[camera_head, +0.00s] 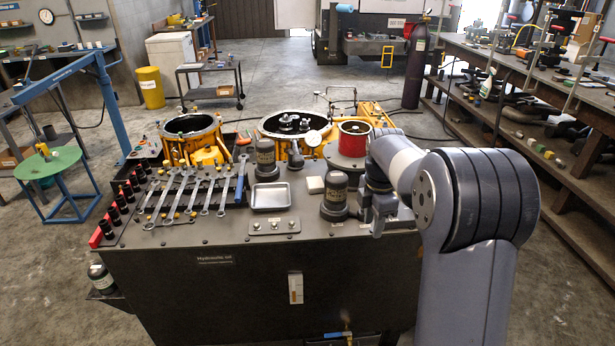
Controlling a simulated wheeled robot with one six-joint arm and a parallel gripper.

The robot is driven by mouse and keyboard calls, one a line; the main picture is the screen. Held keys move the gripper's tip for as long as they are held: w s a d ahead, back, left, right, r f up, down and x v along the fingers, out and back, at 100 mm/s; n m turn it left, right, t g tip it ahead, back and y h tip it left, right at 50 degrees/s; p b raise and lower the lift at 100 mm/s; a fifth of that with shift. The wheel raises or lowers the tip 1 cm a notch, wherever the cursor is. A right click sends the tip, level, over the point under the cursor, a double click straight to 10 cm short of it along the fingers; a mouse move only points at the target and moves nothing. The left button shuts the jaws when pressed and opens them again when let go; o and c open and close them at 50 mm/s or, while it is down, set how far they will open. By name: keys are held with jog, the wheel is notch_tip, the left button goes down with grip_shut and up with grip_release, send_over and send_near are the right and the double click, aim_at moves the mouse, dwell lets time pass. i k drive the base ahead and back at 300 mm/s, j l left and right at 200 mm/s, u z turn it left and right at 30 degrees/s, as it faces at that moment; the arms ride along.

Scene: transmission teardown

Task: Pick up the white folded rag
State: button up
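A small white folded rag (315,185) lies flat on the dark top of the hydraulic unit (205,237), between a metal tray and a dark cylindrical part. My gripper (378,228) hangs low over the right part of the same top, to the right of the rag and apart from it. The dark cylinder stands between them in the picture. My gripper is small and partly hidden by my wrist, so its fingers do not show clearly.
A shiny empty tray (270,207) sits left of the rag. Dark cylinders (334,198) and (266,160) stand close by. Wrenches (195,192) lie in a row at left. A red-rimmed drum (352,137) and yellow housings (205,150) stand behind.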

aim_at(315, 184)
jog(key=i+j+z, duration=0.1)
jog(key=j, duration=0.2)
jog(key=i+j+z, duration=0.1)
jog(key=j, duration=0.25)
jog(key=i+j+z, duration=0.1)
jog(key=j, duration=0.25)
jog(key=i+j+z, duration=0.1)
jog(key=j, duration=0.25)
jog(key=i+l+u, duration=0.1)
jog(key=i, duration=0.2)
jog(key=i+l+u, duration=0.15)
jog(key=i, duration=0.2)
